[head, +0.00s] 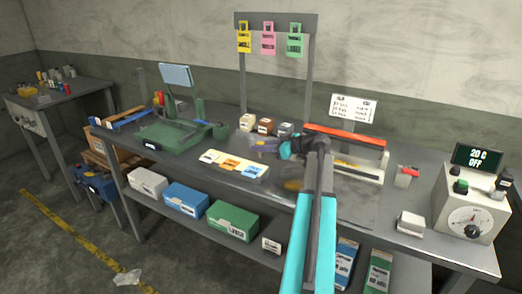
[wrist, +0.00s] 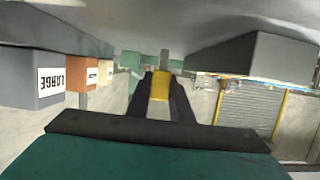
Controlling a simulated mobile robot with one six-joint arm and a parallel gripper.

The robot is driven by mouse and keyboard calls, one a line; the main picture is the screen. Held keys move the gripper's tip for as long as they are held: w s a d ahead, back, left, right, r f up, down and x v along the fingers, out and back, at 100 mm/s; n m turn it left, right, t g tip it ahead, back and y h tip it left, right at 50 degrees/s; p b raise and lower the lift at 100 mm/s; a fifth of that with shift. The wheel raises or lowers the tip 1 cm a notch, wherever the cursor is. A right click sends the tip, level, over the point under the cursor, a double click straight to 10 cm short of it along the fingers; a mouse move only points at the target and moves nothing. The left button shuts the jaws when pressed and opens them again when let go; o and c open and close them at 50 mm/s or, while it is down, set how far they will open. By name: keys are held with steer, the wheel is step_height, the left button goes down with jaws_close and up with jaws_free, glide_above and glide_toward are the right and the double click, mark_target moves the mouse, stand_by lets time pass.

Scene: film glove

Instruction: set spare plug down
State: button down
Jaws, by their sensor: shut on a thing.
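My gripper (head: 264,146) is low over the middle of the workbench (head: 330,207), pointing left, just behind a white tray of labelled cards (head: 220,168). In the wrist view my gripper (wrist: 161,84) has its two dark fingers closed on a yellow block (wrist: 160,88), which I take to be the spare plug. The block sits between the fingertips. In the head view the plug is too small and too covered to make out. I cannot tell whether it touches the bench.
Small white (head: 247,122), brown (head: 265,125) and grey (head: 285,129) boxes stand close behind my gripper. A green device (head: 172,136) is at the left, a red-topped unit (head: 345,135) at the right. A dial box (head: 470,212) is at the far right.

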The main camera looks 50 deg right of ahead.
steer(key=shift+f, duration=0.75)
steer(key=shift+f, duration=0.15)
steer(key=c, duration=1.6)
jaws_free()
steer(key=b+v, duration=0.2)
steer(key=v, duration=0.8)
steer(key=shift+s, duration=0.1)
steer(key=shift+r+v, duration=0.2)
steer(key=shift+v, duration=0.8)
